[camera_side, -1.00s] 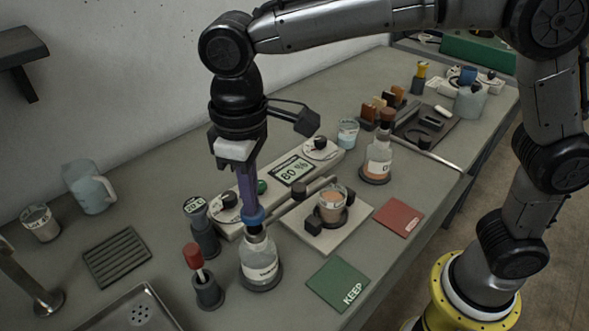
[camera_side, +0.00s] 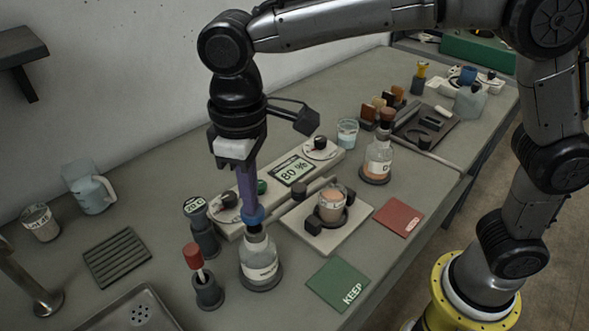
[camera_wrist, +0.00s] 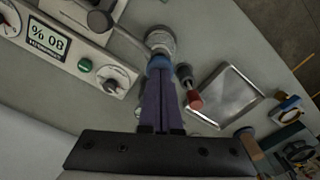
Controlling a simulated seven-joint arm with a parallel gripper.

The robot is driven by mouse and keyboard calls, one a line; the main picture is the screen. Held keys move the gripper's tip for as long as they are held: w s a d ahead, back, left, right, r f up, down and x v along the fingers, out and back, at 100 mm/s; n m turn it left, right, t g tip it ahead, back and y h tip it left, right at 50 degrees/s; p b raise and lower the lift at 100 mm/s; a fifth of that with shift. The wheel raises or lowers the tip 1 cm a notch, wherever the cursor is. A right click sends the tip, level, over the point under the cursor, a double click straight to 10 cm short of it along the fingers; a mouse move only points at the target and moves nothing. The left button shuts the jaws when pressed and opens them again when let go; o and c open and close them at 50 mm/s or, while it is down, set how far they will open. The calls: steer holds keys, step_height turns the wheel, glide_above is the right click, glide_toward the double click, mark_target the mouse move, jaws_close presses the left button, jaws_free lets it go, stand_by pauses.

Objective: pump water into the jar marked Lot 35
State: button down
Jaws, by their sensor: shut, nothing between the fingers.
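My gripper (camera_side: 253,217) points down with its purple fingers closed together, blue at the tips. The tips are at the top of a clear bottle (camera_side: 260,262) with a white label and dark neck; I cannot tell if they touch it. The bottle's top also shows below the fingertips (camera_wrist: 158,66) in the wrist view (camera_wrist: 160,40). A small jar with pinkish contents (camera_side: 332,206) and a partly readable label sits on a pale platform (camera_side: 312,233). Another labelled jar (camera_side: 40,223) stands at the far left. I cannot read "Lot 35" with certainty on either jar.
A control unit (camera_side: 292,170) reading 80 % lies behind the platform. An orange-filled bottle (camera_side: 377,162) stands right. A red-handled tool (camera_side: 196,262) in a holder is left of the clear bottle. A green KEEP card (camera_side: 338,283) and red card (camera_side: 398,217) lie in front.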

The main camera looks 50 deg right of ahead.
steer(key=shift+r, duration=2.25)
step_height(320, 180, up, 4)
steer(key=shift+f, duration=3)
steer(key=shift+f, duration=0.25)
steer(key=shift+f, duration=0.35)
